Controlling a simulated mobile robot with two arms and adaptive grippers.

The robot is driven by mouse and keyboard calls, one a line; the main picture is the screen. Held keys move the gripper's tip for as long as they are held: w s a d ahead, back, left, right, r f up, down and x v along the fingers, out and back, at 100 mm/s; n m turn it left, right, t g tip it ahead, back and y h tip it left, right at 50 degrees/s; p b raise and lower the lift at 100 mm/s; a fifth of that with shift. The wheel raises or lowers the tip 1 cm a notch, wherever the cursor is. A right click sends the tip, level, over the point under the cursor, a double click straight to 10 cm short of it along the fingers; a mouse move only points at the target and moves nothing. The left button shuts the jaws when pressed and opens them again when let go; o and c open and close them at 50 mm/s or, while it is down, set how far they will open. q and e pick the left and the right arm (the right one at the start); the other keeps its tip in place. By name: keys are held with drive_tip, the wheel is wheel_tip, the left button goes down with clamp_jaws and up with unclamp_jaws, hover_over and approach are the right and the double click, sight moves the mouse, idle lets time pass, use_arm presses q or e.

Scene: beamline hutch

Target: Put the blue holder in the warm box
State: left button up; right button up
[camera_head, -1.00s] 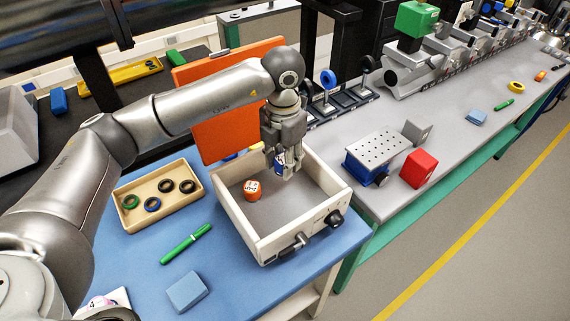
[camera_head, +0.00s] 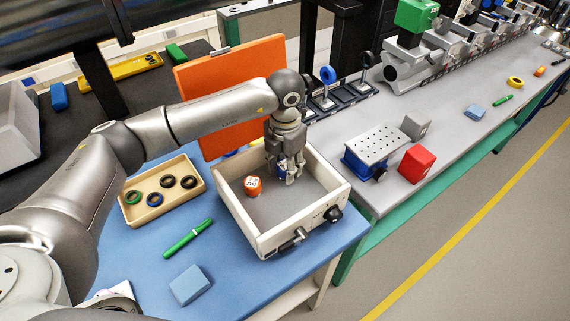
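The warm box (camera_head: 236,222) is an open cream box with knobs on its front, standing on the blue bench top. Its orange lid (camera_head: 228,86) stands upright behind it. My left gripper (camera_head: 286,178) points down inside the box, near its back right. Its fingers are shut on the small blue holder (camera_head: 282,167), which they mostly hide. I cannot tell whether the holder touches the box floor. An orange holder with a white top (camera_head: 254,186) is on the box floor, to the left of the gripper. My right gripper is not in view.
Left of the box are a tan tray (camera_head: 134,218) with several rings and a green pen (camera_head: 188,240). A light blue block (camera_head: 189,285) lies in front. To the right stand a perforated plate on a blue base (camera_head: 378,148) and a red cube (camera_head: 418,163). The box's front floor is clear.

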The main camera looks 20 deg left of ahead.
sight(285, 164)
use_arm(q)
drive_tip(key=shift+r, duration=0.1)
drive_tip(key=shift+r+p, duration=0.25)
drive_tip(key=shift+p, duration=0.1)
wheel_tip(285, 164, up, 12)
drive_tip(key=b, duration=0.3)
drive_tip(key=shift+d+f, duration=0.1)
drive_tip(key=shift+f, duration=0.1)
